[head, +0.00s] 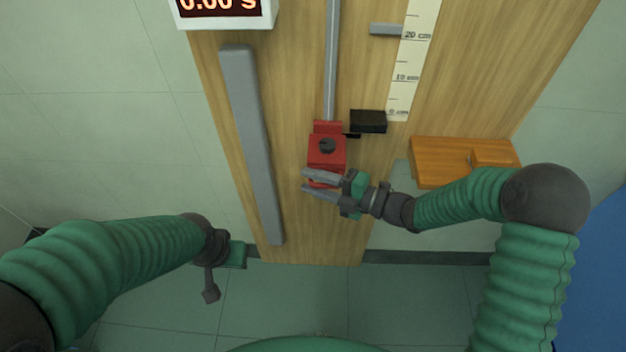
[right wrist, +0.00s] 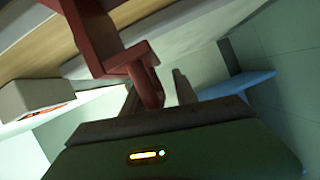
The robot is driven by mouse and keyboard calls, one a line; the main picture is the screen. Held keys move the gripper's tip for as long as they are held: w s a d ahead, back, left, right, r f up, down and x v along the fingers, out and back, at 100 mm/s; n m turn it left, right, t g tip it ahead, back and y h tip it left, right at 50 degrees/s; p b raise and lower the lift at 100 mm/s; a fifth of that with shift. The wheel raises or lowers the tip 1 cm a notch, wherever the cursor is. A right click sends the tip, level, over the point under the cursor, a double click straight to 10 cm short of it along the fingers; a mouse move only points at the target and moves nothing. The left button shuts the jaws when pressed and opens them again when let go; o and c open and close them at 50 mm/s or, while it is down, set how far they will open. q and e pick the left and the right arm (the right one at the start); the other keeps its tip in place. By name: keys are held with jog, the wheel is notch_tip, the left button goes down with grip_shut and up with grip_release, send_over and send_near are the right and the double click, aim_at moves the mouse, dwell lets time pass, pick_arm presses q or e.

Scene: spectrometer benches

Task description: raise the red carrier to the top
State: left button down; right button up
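The red carrier (head: 327,152) sits low on a vertical grey rod (head: 331,60) in front of a wooden board, with a dark knob on its face. In the right wrist view the carrier (right wrist: 95,35) shows large, with a red peg (right wrist: 148,88) hanging from its lower arm. My right gripper (head: 304,180) is at the carrier's lower end, its fingers spread. In the wrist view the peg is between the fingers (right wrist: 156,95), with a gap visible on its right side. My left gripper (head: 222,274) is low at the left, away from the carrier; its fingers are unclear.
A black block (head: 368,121) is just right of the carrier. A scale strip (head: 405,75) and grey bar (head: 385,29) are above right. A long grey bar (head: 252,140) runs down the board's left. An orange wooden box (head: 440,165) is right. A timer (head: 225,8) reads 0.00 s.

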grip_shut()
jog(key=shift+f, duration=0.1)
